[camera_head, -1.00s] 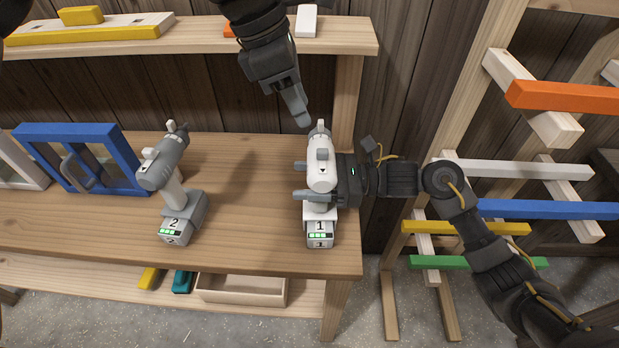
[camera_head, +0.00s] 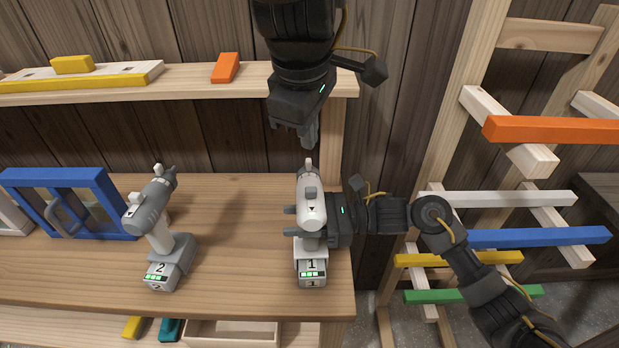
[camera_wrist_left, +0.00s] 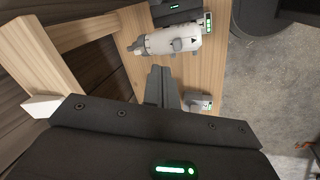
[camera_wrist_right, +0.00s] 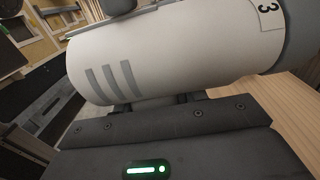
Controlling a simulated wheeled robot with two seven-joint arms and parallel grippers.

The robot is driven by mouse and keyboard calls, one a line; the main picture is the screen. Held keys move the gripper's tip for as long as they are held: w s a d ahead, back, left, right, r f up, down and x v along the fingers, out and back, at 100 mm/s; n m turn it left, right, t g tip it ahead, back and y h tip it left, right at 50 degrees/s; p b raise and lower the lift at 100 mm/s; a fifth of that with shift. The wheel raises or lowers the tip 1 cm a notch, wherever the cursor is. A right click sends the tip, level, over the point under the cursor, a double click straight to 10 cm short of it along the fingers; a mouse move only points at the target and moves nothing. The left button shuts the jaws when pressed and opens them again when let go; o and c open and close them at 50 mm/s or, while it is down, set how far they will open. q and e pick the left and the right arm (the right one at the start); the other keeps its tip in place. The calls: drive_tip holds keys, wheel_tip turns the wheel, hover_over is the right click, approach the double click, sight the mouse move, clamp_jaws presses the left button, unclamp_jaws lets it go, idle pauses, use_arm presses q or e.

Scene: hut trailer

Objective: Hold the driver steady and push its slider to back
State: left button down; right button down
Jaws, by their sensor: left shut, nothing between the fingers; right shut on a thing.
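A white and grey driver marked 1 (camera_head: 312,215) stands upright near the bench's right end, its nose pointing to the back. A small grey slider (camera_head: 311,193) sits on top of its body; an arrow mark lies in front of it. My right gripper (camera_head: 291,221) is shut on the driver from the right; its white body fills the right wrist view (camera_wrist_right: 150,60). My left gripper (camera_head: 309,143) is shut and empty, just behind and above the driver's nose, apart from it. The left wrist view shows its shut fingers (camera_wrist_left: 161,85) beside the driver (camera_wrist_left: 170,41).
A grey driver marked 2 (camera_head: 155,225) stands to the left on the bench (camera_head: 230,255). A blue frame (camera_head: 60,175) is further left. A shelf (camera_head: 190,88) with coloured pieces runs behind, and a rack with coloured bars (camera_head: 540,237) stands right.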

drive_tip(key=shift+a, duration=0.2)
use_arm(q)
drive_tip(key=m, duration=0.4)
drive_tip(key=w+m, duration=0.1)
drive_tip(key=m, duration=0.3)
drive_tip(key=w+m, duration=0.1)
drive_tip(key=m, duration=0.3)
drive_tip(key=shift+w+f+t+y, duration=0.25)
drive_tip(key=shift+f+t+y, duration=0.05)
drive_tip(key=shift+f+y, duration=0.1)
drive_tip(key=shift+f, duration=0.1)
